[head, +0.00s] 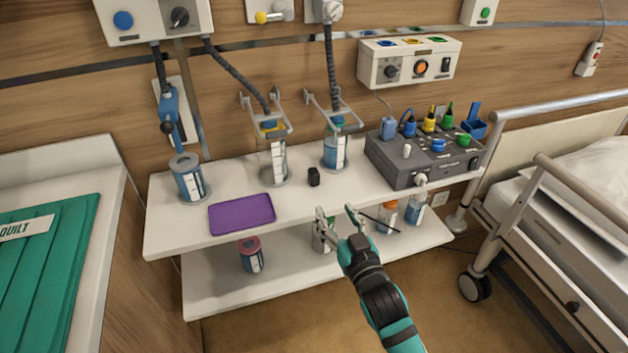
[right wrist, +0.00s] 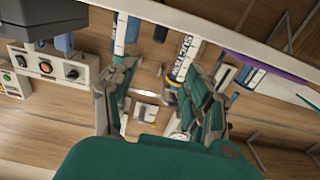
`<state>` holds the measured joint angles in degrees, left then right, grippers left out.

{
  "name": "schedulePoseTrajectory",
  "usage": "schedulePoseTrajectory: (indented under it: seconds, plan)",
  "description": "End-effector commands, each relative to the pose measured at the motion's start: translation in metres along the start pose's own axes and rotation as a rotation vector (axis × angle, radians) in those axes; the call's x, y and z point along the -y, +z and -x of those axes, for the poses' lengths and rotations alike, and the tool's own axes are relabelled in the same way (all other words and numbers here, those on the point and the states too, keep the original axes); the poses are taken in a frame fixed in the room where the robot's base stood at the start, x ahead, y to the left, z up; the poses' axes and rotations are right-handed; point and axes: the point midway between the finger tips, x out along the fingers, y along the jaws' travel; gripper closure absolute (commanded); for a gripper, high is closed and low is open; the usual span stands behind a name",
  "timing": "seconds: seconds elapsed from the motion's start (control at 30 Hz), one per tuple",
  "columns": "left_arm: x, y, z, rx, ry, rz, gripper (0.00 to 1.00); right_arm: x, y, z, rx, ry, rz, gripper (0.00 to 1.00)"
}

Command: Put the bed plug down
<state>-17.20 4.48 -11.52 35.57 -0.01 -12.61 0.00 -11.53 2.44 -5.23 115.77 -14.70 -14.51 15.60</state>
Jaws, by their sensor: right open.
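A small black block (head: 313,176), which I take to be the bed plug, sits on the white upper shelf (head: 290,205), between the purple tray and the grey device box. In the right wrist view, the dark block (right wrist: 160,33) shows near the top. My right gripper (head: 340,212) is open, its fingers apart at the shelf's front edge, below and to the right of the block and apart from it. I see nothing held between its fingers (right wrist: 150,100). The gripper partly hides a jar on the lower shelf. My left gripper is out of view.
A purple tray (head: 241,214) lies left on the shelf. Blue-labelled canisters (head: 188,178) stand behind. A grey device box (head: 425,158) fills the right end. Several jars (head: 251,255) stand on the lower shelf. The bed rail (head: 575,190) is close on the right.

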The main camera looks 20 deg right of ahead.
Motion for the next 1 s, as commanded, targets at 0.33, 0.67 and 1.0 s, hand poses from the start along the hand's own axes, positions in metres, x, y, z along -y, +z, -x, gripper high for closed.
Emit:
schedulePoseTrajectory:
  seconds: [0.33, 0.67, 1.0]
  plan:
    - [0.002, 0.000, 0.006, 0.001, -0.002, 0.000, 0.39, 0.000, -0.001, -0.077, 0.000, -0.001, 0.001, 0.48]
    - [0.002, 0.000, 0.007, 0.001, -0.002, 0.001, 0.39, -0.001, 0.001, -0.108, 0.002, -0.001, 0.001, 0.48]
    - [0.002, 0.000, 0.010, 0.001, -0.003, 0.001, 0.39, -0.005, 0.002, -0.152, 0.001, -0.001, 0.001, 0.48]
